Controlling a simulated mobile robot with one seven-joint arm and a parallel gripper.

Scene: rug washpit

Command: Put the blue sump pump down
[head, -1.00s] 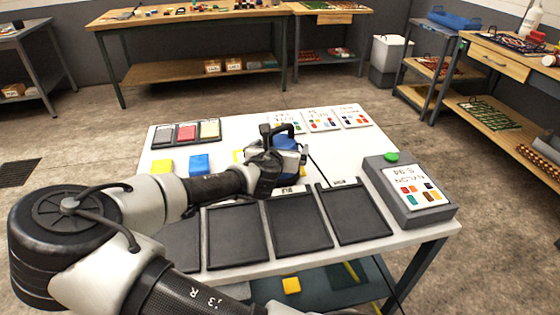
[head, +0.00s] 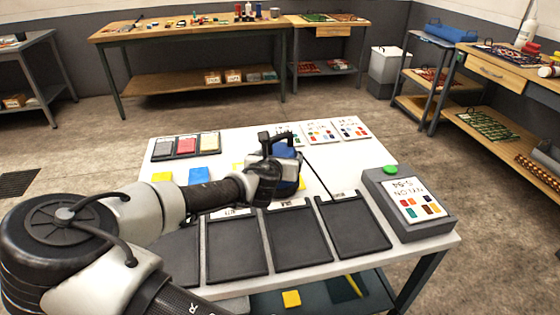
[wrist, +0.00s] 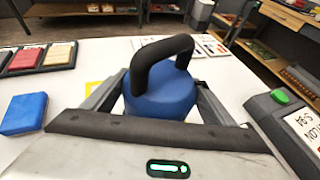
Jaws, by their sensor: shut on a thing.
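The blue sump pump (head: 287,156) has a round blue body and a black loop handle. It is at the middle of the white table (head: 350,173), behind the row of black trays. My gripper (head: 270,172) is shut on it, with a finger on each side of the body. In the wrist view the pump (wrist: 160,98) sits upright between the fingers, its handle on top. The pump's underside is hidden, so I cannot tell whether it touches the table.
Black trays (head: 297,238) line the table's front. A grey box with a green button (head: 410,203) stands at the right. A blue block (head: 199,175) and a yellow block (head: 162,177) lie at the left. Cards (head: 320,132) lie at the back. A dark cable runs right of the pump.

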